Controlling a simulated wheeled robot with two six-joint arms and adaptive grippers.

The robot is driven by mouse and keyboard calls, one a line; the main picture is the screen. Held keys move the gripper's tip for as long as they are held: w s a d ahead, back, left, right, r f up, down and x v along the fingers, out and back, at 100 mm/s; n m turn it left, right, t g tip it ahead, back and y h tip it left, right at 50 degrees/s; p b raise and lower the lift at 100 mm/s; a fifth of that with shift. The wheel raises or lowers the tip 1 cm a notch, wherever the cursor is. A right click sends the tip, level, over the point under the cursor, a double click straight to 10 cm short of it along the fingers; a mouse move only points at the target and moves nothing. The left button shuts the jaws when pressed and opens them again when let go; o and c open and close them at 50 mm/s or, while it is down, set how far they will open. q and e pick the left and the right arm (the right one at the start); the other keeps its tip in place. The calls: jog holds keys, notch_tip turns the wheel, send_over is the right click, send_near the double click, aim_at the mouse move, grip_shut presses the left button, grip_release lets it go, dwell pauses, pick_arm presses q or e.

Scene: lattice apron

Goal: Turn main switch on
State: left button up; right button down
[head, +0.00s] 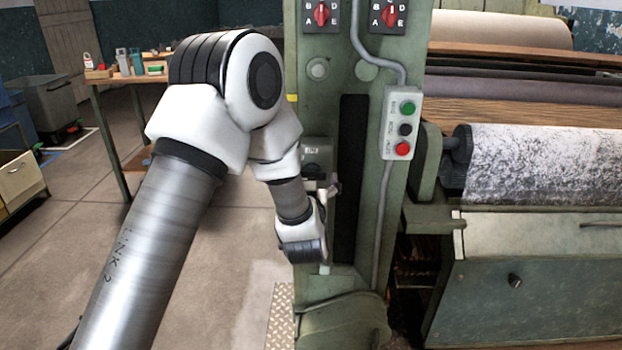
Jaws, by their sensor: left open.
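A grey switch box (317,153) with a dark label plate is on the green machine column, partly hidden by my left arm. I cannot read for sure that it is the main switch. Two red rotary knobs on black plates, the left knob (321,14) and the right knob (389,15), sit at the top of the column, marked with letters. My left gripper (328,186) is just below the grey box, small and partly hidden by its own wrist; it is open. I cannot tell whether it touches anything. My right gripper is out of view.
A button box (403,123) with green, black and red buttons hangs on the column's right side, fed by a conduit. Rollers and a mottled fabric roll (545,165) are at the right. A wooden table (109,77) stands back left. Floor at the left is open.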

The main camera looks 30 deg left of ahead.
pick_arm(q)
jog(key=shift+x, duration=1)
jog(key=shift+d, duration=0.1)
jog(key=c, duration=1.2)
jog(key=shift+o, duration=0.2)
